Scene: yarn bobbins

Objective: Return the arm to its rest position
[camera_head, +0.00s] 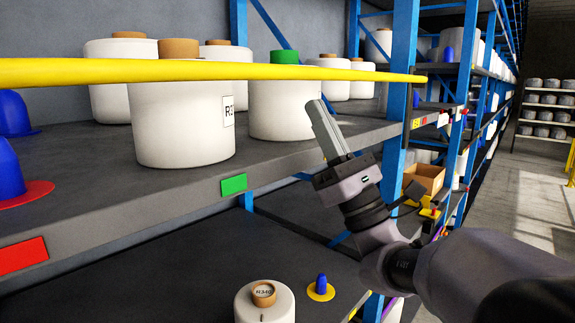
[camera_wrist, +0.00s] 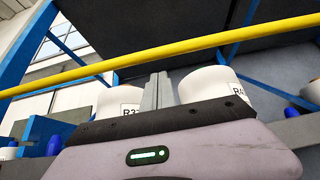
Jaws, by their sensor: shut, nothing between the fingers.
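My gripper (camera_head: 328,130) is raised in front of the shelf in the head view, with its fingers together and nothing held. In the wrist view my gripper (camera_wrist: 158,92) points toward the shelf, its fingers side by side between two white bobbins. One white bobbin (camera_head: 182,122) with a brown top and a partly hidden label stands on the upper shelf. A white bobbin with a green top (camera_head: 284,100) stands just left of the fingers in the head view. The fingers look apart from both bobbins.
A yellow bar (camera_head: 200,70) runs across the shelf front. The grey shelf (camera_head: 110,190) has blue uprights (camera_head: 400,80). A bobbin marked R340 (camera_head: 265,303) and a blue peg (camera_head: 321,285) are on the lower shelf. A cardboard box (camera_head: 424,178) sits beyond. The aisle floor (camera_head: 525,200) is open at right.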

